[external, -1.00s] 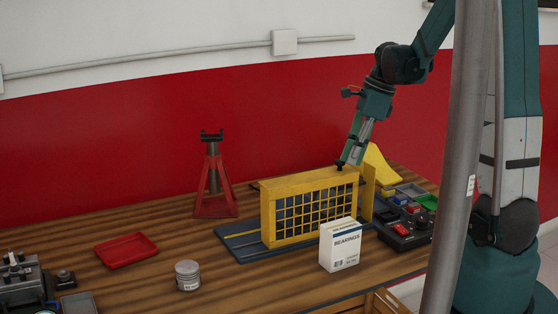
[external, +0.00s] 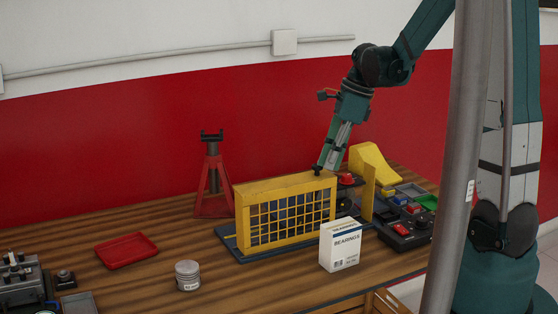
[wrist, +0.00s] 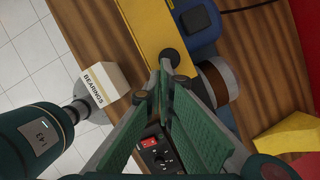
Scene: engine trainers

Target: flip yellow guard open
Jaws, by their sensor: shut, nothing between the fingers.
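The yellow guard (external: 288,186) is an upright barred frame standing on a dark blue base plate (external: 222,230) on the wooden bench. Its right end is clear of the yellow end post (external: 368,192), and a red-topped part (external: 346,179) shows in the gap. My gripper (external: 317,172) is shut and empty, its tips at the top right corner of the guard. In the wrist view the shut fingertips (wrist: 170,87) are beside the guard's yellow top rail (wrist: 158,38), near a round black knob on it. Whether they touch it I cannot tell.
A white bearings box (external: 340,245) stands in front of the guard's right end. A black control box (external: 404,232) and a yellow wedge (external: 374,166) are to the right. A red jack stand (external: 214,178) is behind left. A red tray (external: 127,250) and can (external: 188,275) lie left.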

